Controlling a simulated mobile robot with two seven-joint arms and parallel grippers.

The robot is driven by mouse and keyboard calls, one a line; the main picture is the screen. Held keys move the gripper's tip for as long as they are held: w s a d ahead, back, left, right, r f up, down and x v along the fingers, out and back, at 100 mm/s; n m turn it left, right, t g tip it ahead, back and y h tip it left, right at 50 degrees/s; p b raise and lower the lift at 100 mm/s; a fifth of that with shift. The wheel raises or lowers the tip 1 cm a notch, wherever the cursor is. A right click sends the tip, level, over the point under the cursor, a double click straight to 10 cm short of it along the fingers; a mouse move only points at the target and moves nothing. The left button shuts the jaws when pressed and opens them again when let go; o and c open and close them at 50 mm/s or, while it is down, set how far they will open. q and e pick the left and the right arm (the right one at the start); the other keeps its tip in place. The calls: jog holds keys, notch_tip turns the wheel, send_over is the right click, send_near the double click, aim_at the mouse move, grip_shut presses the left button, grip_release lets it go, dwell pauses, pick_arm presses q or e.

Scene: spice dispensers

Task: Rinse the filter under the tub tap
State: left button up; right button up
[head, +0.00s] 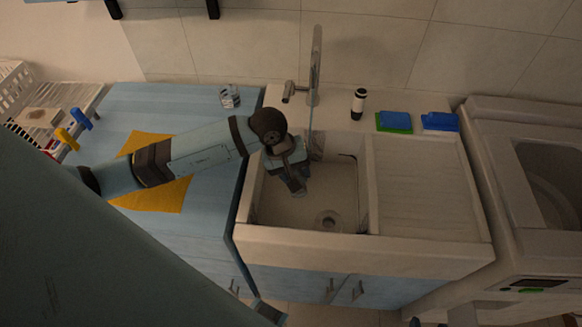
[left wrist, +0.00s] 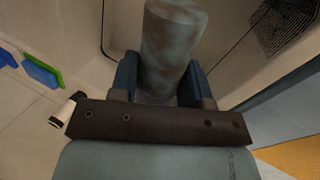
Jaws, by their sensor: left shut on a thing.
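My left gripper (head: 290,172) reaches down into the tub (head: 285,212) near its back left part. In the left wrist view its two blue fingers are shut on the filter (left wrist: 172,42), a grey mottled cylinder that sticks out beyond them. In the head view the gripper largely hides the filter. The tap (head: 316,62) stands behind the tub, with its lever at the left. A thin pale streak that looks like running water (head: 310,125) drops from the tap beside the gripper's right side. Whether it touches the filter is unclear.
A ribbed draining board (head: 425,185) lies right of the tub. A dark-and-white bottle (head: 358,103) and blue-green sponges (head: 394,122) stand on the back ledge. A glass (head: 230,96) and an orange cloth (head: 160,195) are on the blue counter. A washing machine (head: 530,190) is at the right.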

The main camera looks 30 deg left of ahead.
pick_arm(q)
jog(key=w+a+f+b, duration=0.1)
jog(key=w+b, duration=0.3)
jog(key=w, duration=0.6)
jog(key=shift+f, duration=0.5)
jog(key=shift+a, duration=0.1)
jog(key=shift+d, duration=0.2)
jog(key=shift+w+d+b, duration=0.1)
jog(key=shift+d+b, duration=0.3)
jog(key=shift+a, duration=0.2)
jog(key=shift+a+b, duration=0.4)
